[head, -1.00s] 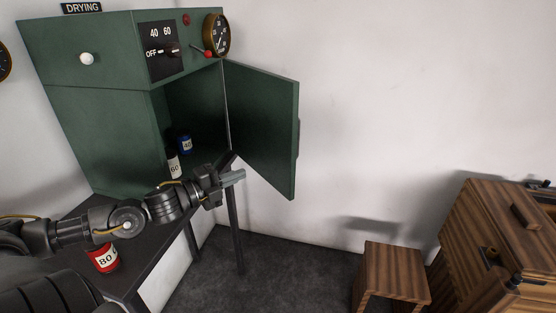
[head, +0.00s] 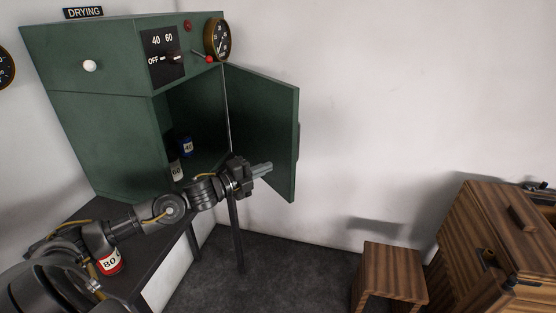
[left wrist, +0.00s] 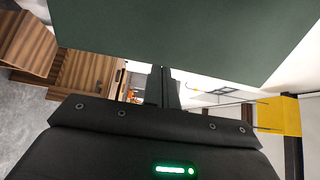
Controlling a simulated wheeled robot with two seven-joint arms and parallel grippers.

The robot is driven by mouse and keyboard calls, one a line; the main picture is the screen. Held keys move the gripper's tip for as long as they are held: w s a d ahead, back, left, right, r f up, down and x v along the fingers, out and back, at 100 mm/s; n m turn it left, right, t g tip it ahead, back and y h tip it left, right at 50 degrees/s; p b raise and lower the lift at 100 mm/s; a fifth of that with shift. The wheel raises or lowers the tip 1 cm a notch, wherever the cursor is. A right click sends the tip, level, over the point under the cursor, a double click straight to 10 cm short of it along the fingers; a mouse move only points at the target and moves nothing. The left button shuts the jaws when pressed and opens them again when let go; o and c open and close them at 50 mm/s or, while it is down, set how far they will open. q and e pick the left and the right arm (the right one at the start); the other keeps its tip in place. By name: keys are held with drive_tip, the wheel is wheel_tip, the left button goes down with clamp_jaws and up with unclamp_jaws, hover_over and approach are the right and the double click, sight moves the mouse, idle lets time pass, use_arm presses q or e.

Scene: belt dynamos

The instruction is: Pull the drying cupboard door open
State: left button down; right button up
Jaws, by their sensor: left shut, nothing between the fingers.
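The green drying cupboard (head: 120,130) stands on a dark table, with a "DRYING" sign above it. Its door (head: 265,130) is hinged at the right and stands wide open, swung out to the right. My left gripper (head: 262,169) is shut and empty, in front of the door's inner face near its lower part. In the left wrist view the door (left wrist: 170,35) fills the top, just beyond the closed fingers (left wrist: 162,88). I cannot tell whether the fingers touch it. My right gripper is not in view.
Inside the cupboard are a white "60" can (head: 176,170) and a blue "40" can (head: 186,147). A red "80" can (head: 110,261) stands on the table (head: 150,250) behind my left arm. A wooden stool (head: 392,268) and wooden cabinet (head: 500,240) are at right.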

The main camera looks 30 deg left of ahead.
sight(286, 159)
use_arm(q)
drive_tip(key=p+x, duration=0.1)
drive_tip(key=x, duration=0.4)
drive_tip(key=shift+p, duration=0.4)
drive_tip(key=shift+w+d, duration=0.1)
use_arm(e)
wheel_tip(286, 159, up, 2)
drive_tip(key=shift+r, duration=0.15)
